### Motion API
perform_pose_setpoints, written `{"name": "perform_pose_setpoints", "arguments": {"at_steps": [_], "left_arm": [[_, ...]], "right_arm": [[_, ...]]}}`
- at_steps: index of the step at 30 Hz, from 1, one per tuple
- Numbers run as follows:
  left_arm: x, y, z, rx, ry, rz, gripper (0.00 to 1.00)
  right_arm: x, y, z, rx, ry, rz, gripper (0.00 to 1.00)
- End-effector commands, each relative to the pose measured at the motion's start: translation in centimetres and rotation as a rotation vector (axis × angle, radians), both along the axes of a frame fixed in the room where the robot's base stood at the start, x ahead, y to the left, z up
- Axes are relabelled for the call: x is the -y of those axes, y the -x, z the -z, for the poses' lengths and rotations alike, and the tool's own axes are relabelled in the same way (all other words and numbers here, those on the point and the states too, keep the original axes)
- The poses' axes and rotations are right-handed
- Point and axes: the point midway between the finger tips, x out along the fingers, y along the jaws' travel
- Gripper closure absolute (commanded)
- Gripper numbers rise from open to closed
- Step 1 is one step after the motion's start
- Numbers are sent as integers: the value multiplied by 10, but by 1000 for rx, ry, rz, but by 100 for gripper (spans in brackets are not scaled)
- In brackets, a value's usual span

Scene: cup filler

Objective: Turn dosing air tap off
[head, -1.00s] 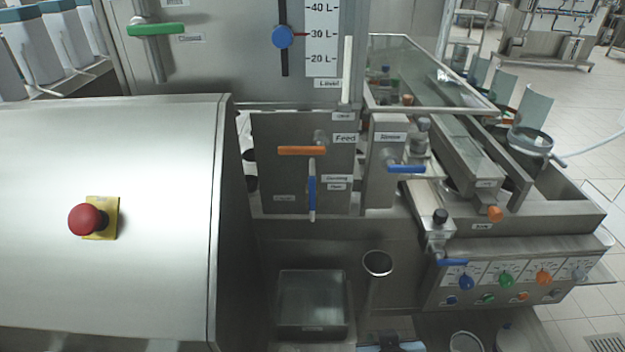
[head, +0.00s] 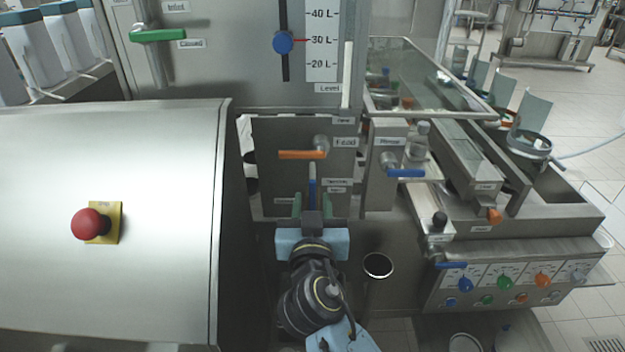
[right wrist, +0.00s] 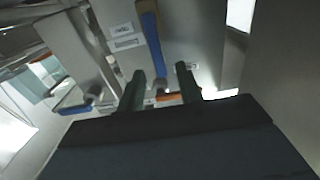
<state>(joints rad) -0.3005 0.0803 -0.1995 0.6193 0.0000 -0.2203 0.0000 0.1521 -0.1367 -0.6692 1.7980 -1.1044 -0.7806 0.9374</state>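The dosing air tap is a blue lever handle (head: 312,187) on the grey filler panel, standing upright below the orange feed handle (head: 302,155). It also shows in the right wrist view (right wrist: 152,42) as a long blue bar. My right gripper (head: 312,203) is in front of the panel with its two green fingers apart, one on each side of the lever's lower part. In the right wrist view the open fingers (right wrist: 160,72) flank one end of the lever, with gaps visible. The gripper body hides the lever's lower end in the head view. My left gripper is not in view.
A blue rinse handle (head: 405,173) is to the right of the tap. A red emergency button (head: 88,224) is on the large steel cover at left. A control panel with coloured knobs (head: 506,279) is at lower right.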

Motion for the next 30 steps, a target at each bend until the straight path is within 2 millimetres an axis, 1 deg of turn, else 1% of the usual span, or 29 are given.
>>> {"name": "perform_pose_setpoints", "arguments": {"at_steps": [1, 3, 6, 9, 15, 23, 26, 30], "left_arm": [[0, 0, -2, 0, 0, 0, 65], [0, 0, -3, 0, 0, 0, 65], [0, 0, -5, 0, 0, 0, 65], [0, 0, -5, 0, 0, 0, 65], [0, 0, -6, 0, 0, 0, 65], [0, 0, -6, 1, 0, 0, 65], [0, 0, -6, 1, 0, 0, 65], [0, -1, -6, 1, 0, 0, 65]], "right_arm": [[1, -13, -2, 3, 3, 1, 65], [0, -26, -1, 1, 4, 0, 65], [1, -43, -1, 0, 3, 2, 65], [1, -54, 0, -1, 2, 1, 65], [1, -66, 1, -2, 0, 1, 65], [1, -66, 1, -2, 0, 1, 65], [1, -66, 1, -2, 0, 1, 75], [1, -66, 1, -2, 0, 1, 93]]}}
